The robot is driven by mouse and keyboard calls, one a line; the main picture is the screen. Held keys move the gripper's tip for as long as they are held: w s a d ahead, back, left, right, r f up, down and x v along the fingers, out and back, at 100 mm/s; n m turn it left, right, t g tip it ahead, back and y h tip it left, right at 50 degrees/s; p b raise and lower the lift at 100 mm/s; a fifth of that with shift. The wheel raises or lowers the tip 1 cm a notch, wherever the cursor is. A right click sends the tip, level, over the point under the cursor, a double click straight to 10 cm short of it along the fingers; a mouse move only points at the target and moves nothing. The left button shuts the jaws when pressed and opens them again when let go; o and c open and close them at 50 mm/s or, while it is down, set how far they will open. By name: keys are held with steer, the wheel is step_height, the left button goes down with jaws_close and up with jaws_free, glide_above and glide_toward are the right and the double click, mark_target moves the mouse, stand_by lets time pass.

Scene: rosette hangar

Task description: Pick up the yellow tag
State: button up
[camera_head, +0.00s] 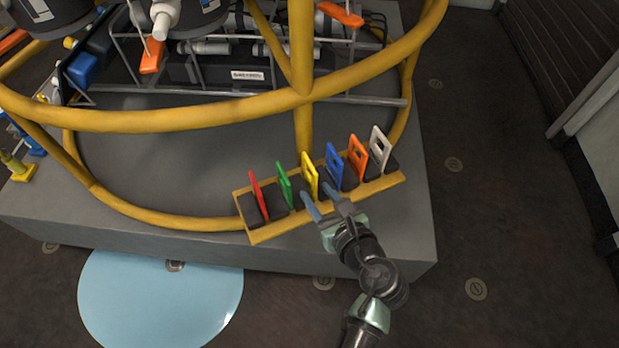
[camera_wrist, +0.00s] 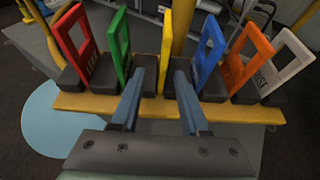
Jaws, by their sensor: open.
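The yellow tag (camera_head: 310,175) stands upright in the middle of a row of coloured tags in a yellow rack (camera_head: 262,232). In the wrist view the yellow tag (camera_wrist: 165,52) stands straight ahead, between the lines of the two fingers. My gripper (camera_head: 319,198) is open and empty, in front of the rack with its fingertips close to the yellow tag's slot. In the wrist view my gripper (camera_wrist: 159,80) has its fingers spread on either side of the yellow tag's lower part. Whether the fingers overlap the tag in depth I cannot tell.
A green tag (camera_head: 284,185) and a red tag (camera_head: 258,194) stand left of the yellow one. A blue tag (camera_head: 334,166), an orange tag (camera_head: 358,158) and a white tag (camera_head: 379,148) stand right. A thick yellow tube frame (camera_head: 200,115) rises behind the rack.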

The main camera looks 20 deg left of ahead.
mark_target(310, 179)
steer(key=x, duration=0.2)
steer(key=r+b+x, duration=0.1)
steer(key=x, duration=0.2)
steer(key=shift+w+a+f, duration=0.1)
steer(key=shift+w+a, duration=0.05)
steer(key=shift+w, duration=0.2)
jaws_close()
